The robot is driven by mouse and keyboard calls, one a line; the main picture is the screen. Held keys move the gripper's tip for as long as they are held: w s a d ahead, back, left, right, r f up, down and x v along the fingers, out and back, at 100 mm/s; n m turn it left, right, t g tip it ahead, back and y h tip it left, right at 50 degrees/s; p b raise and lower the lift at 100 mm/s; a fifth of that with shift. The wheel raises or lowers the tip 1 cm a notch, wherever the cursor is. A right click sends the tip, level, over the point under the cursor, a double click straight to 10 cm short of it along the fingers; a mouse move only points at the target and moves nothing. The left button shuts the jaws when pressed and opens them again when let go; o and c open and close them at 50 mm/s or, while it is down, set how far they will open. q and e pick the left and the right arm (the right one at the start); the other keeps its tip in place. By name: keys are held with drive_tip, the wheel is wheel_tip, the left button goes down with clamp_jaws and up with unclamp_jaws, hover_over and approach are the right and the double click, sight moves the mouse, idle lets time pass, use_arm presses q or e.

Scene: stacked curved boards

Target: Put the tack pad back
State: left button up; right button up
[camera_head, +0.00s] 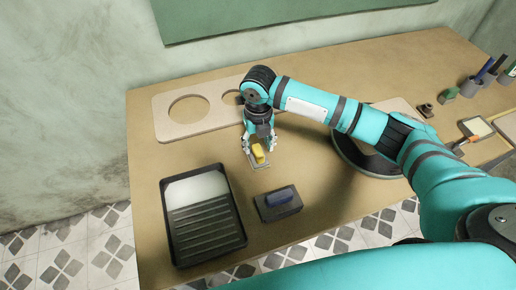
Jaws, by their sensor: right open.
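A small yellow block (258,153), which looks like the tack pad, is at a thin grey frame or plate (266,167) on the table. My right gripper (259,146) points down right over the yellow block, with its fingers around the block's upper end. The fingers are open; whether they touch the block is too small to tell. Part of the block and the grey piece are hidden by the gripper. My left gripper is not in view.
A black paint tray (176,235) lies at front left. A curved board with round holes (162,122) lies behind. A dark ring (350,160) lies under my arm. Cups and tools are at right.

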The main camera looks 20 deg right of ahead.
sight(258, 150)
wheel_tip(258, 150, up, 10)
drive_tip(key=b, duration=0.1)
drive_tip(key=shift+f, duration=0.25)
drive_tip(key=shift+f, duration=0.1)
